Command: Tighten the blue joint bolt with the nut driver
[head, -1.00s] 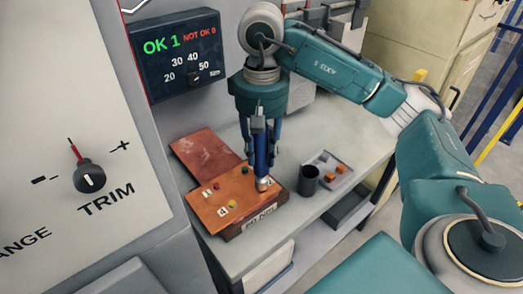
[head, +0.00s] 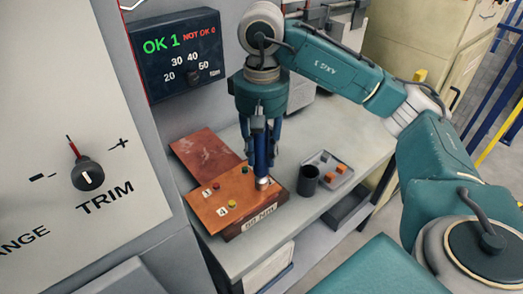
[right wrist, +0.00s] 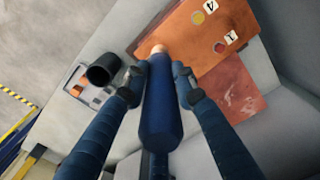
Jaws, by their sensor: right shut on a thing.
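My right gripper (head: 262,143) is shut on the nut driver (head: 261,160), a dark blue cylinder with a metal tip, held upright. The right wrist view shows the nut driver (right wrist: 161,115) between both fingers of the gripper (right wrist: 161,75). Its tip meets, or is just above, the right part of the orange-brown joint plate (head: 235,212). Red (head: 216,185), yellow (head: 232,203) and green (head: 245,169) bolts show on the plate. No blue bolt shows; the spot under the tip is hidden. My left gripper is out of view.
A display box (head: 178,55) reads OK 1, NOT OK 0. Right of the plate stand a dark cup (head: 308,181) and a grey tray (head: 342,179) with orange and dark blocks. A reddish plate (head: 203,150) lies behind. A large control panel (head: 120,150) stands at left.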

